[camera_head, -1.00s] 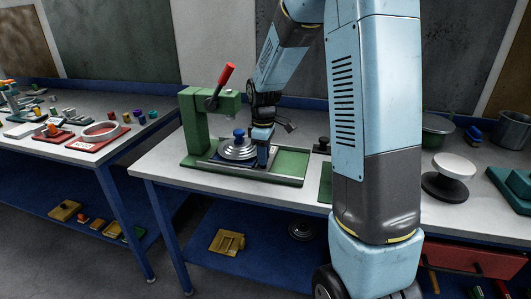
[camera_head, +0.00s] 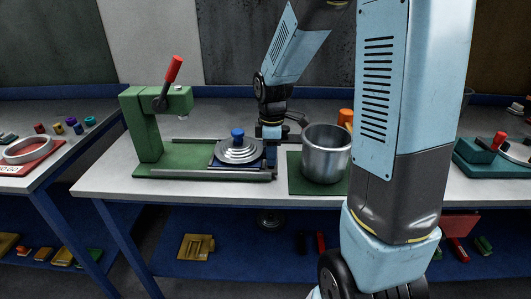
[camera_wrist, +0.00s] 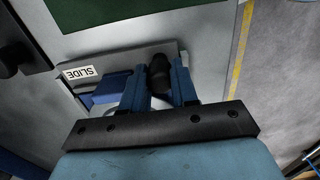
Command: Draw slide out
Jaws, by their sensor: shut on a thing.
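The slide (camera_head: 226,165) is a dark blue plate at the right end of the green press base (camera_head: 185,158), between two metal rails. A round metal lid (camera_head: 238,152) with a blue knob sits on it, to the right of the press head. My gripper (camera_head: 271,152) is at the slide's right end. In the wrist view, the slide's grey end plate (camera_wrist: 120,62) carries a "SLIDE" label. There the blue fingers of my gripper (camera_wrist: 160,72) are shut on the black handle (camera_wrist: 160,68).
The green press (camera_head: 142,120) has a red-tipped lever (camera_head: 173,70) raised. A metal pot (camera_head: 325,152) stands on a green mat (camera_head: 298,180) close to the right of my gripper. Another table with small parts (camera_head: 30,150) is at the left.

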